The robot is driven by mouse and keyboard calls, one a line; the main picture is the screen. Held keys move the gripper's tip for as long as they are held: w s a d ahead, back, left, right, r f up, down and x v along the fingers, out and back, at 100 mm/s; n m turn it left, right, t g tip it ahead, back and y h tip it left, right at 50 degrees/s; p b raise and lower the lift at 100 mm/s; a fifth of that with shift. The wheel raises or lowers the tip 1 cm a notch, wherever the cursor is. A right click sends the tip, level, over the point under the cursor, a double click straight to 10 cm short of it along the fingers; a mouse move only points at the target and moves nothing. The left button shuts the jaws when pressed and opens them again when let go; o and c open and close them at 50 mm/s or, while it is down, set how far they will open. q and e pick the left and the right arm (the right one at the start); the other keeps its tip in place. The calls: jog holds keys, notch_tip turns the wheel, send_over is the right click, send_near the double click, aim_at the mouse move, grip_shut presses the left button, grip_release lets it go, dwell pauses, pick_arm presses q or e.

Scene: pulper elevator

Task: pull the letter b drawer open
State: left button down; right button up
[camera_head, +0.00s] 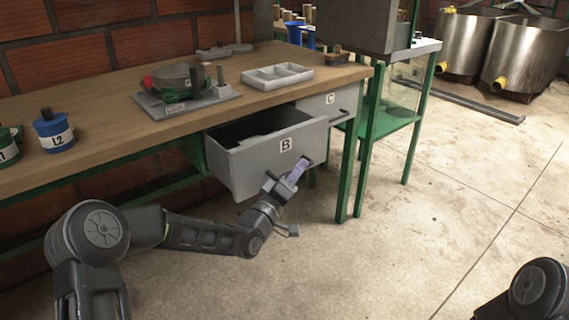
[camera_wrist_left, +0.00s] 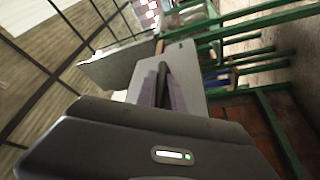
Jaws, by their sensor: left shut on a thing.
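The letter B drawer (camera_head: 245,165) is a grey drawer under the workbench, with a white B label (camera_head: 286,145) on its front. It stands pulled out from the bench, and its dark inside shows from above. My left gripper (camera_head: 297,172) is at the lower right of the drawer front, shut on the drawer's handle, which the fingers mostly hide. In the left wrist view the grey drawer front (camera_wrist_left: 192,68) fills the middle, with a dark handle bar (camera_wrist_left: 161,84) between the fingers. My right gripper is out of view; only part of my right arm shows at the bottom right.
The C drawer (camera_head: 318,104) sits closer in to the right, with a dark handle. Green bench legs (camera_head: 347,170) stand right of the gripper. The floor in front is clear.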

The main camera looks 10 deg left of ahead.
pick_arm(q)
jog(key=s+d+b, duration=0.1)
jog(key=s+d, duration=0.4)
jog(key=d, duration=0.1)
jog(key=shift+s, duration=0.15)
jog(key=shift+d, duration=0.1)
jog(key=c, duration=1.5)
grip_release()
jog(key=shift+o, duration=0.2)
jog(key=p+v, duration=0.1)
jog(key=v, duration=0.6)
jog(key=shift+s, duration=0.35)
jog(key=shift+f, duration=0.15)
